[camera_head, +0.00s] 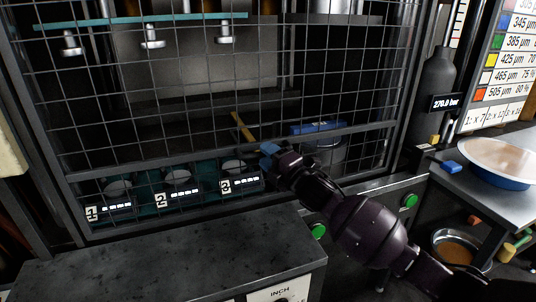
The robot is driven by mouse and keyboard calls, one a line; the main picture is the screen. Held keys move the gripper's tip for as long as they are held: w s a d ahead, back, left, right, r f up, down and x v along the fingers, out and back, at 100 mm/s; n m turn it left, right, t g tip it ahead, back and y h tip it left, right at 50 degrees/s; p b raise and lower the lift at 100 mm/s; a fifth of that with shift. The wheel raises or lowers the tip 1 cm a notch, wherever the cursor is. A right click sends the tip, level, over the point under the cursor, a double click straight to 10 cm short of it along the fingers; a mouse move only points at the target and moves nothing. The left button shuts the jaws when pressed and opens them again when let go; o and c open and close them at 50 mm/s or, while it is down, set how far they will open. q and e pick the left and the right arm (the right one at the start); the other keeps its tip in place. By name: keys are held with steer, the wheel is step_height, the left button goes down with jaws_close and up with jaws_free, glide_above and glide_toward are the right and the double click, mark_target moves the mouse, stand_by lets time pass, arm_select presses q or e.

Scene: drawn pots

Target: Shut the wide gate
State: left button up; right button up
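The wide gate (225,155) is a dark wire-mesh panel with a metal frame. It spans most of the picture in front of a machine bay, and its mesh reaches down close to the bench. A cross rail runs over its lower half. My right gripper (271,151), with bluish tips, is at the gate near this rail, right of the picture's middle. I cannot tell whether it touches the rail or whether its fingers are open. My dark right arm comes in from the lower right and hides part of the gate's lower edge. My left gripper is not in view.
Behind the mesh are several numbered stations (178,201) and a blue-topped container (318,128). A dark bench (150,270) lies in front at lower left. Green buttons (318,231) sit below the gate. A grey bottle (435,85) and a white-topped basin (500,160) stand at right.

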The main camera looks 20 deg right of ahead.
steer(key=shift+r, duration=0.15)
steer(key=v, duration=1)
steer(key=shift+s, duration=0.4)
steer(key=shift+d, duration=0.15)
